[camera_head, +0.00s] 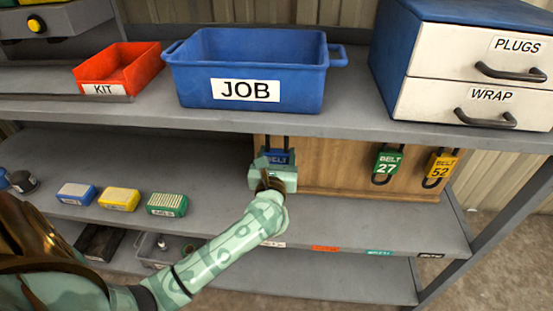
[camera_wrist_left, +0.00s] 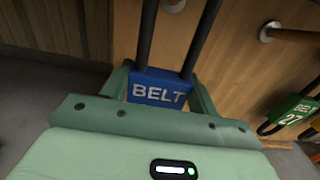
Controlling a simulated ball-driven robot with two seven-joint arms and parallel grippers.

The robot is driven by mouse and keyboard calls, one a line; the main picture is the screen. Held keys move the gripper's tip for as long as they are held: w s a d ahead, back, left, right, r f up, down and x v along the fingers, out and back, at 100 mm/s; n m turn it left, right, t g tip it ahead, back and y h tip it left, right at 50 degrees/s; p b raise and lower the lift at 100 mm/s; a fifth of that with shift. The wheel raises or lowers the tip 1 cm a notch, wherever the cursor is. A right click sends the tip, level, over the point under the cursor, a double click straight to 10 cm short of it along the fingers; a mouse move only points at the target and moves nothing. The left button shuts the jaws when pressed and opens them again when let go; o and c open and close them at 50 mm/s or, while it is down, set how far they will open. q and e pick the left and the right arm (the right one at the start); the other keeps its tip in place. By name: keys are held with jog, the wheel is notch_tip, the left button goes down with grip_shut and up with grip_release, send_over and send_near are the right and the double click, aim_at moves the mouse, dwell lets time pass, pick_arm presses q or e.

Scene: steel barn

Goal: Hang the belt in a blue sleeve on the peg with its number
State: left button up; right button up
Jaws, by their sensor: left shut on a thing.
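The blue-sleeved belt (camera_head: 277,156) is in my left gripper (camera_head: 276,163), in front of the wooden peg board (camera_head: 330,170). In the left wrist view the blue sleeve (camera_wrist_left: 160,88) reads BELT and sits between the fingers. Its number is hidden behind the gripper body. The two black strands of the belt run up out of the sleeve. A green-sleeved belt marked 27 (camera_head: 387,163) and a yellow-sleeved belt marked 52 (camera_head: 440,166) hang on the right part of the board. A round peg end (camera_wrist_left: 268,31) shows above the green belt. My right gripper is not seen.
A blue JOB bin (camera_head: 247,108), a red KIT tray (camera_head: 120,75) and a PLUGS and WRAP drawer cabinet (camera_head: 430,100) stand on the shelf above. Blue, yellow and green boxes (camera_head: 120,199) line the lower shelf at left. The upper shelf edge overhangs the board.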

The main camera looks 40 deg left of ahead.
aim_at(280, 140)
pick_arm(q)
jog(key=shift+b+x, duration=0.45)
jog(key=shift+x, duration=1.75)
jog(key=shift+w+a, duration=0.1)
jog(key=shift+f+b, duration=0.35)
jog(key=shift+f, duration=0.25)
jog(key=o, duration=1.1)
